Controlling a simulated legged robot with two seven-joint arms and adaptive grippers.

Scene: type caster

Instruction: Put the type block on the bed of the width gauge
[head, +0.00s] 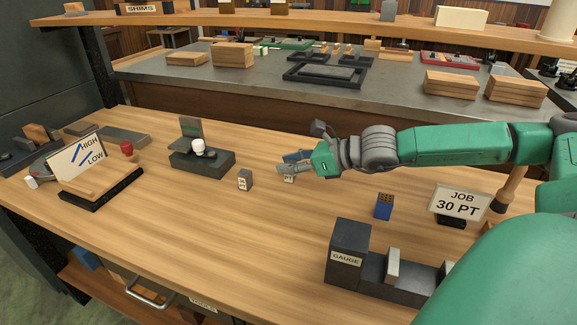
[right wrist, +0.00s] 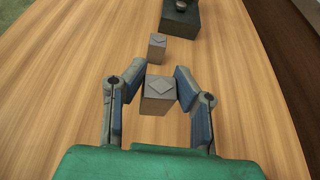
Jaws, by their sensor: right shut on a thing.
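My right gripper (head: 289,167) is over the middle of the bench, its fingers closed on the sides of a small grey type block (head: 289,178). In the right wrist view the type block (right wrist: 157,96) sits between the two fingertips (right wrist: 160,84), a diamond-like mark on its top. I cannot tell whether it touches the bench. The width gauge (head: 350,247), a dark stepped block labelled GAUGE, stands at the front right, apart from the gripper. Its low bed (head: 378,276) carries an upright pale piece (head: 393,265). My left gripper is not in view.
A second grey block (head: 245,180) stands left of the gripper. Behind it is a dark fixture (head: 202,160) with a white knob. A blue block (head: 384,206) and a JOB 30 PT sign (head: 460,202) stand right. A HIGH/LOW sign (head: 82,160) stands left. The bench's front middle is clear.

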